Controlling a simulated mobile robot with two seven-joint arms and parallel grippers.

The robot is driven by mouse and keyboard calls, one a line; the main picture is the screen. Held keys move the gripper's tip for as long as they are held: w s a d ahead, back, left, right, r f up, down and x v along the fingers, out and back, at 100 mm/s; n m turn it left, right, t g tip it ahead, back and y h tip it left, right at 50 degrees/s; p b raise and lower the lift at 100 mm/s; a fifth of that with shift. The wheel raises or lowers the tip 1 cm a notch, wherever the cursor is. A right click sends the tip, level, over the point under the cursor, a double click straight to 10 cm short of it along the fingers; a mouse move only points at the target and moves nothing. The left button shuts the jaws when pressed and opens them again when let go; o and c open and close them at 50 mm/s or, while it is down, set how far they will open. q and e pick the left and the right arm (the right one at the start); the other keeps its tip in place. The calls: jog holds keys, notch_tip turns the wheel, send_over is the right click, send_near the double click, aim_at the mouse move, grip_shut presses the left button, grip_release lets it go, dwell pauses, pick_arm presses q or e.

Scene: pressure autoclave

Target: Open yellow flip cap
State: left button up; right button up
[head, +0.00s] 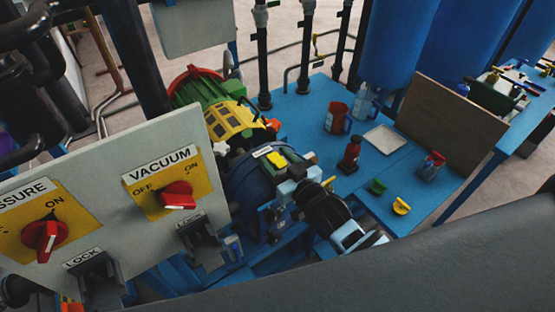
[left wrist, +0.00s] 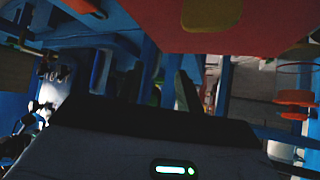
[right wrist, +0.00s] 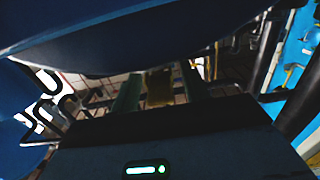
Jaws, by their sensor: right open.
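A small yellow cap (head: 276,160) shows on top of the dark blue rounded vessel (head: 250,185) in the head view. My right gripper (head: 287,172) is at the vessel's upper right side, close beside the cap. It is open. In the right wrist view a dim yellowish piece (right wrist: 158,88) shows between its two fingers; I cannot tell whether they touch it. The vessel's blue underside fills the top of that view. My left gripper (left wrist: 160,88) shows only in the left wrist view, dark, under a large red surface. Its opening is unclear.
A grey control panel (head: 110,215) with red knobs stands at the left. A yellow and green machine (head: 230,122) is behind the vessel. The blue table (head: 290,120) carries a red jug (head: 336,117), a red bottle (head: 350,154), a white tray (head: 385,139) and a yellow piece (head: 401,207).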

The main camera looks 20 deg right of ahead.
jog(key=c, duration=0.9)
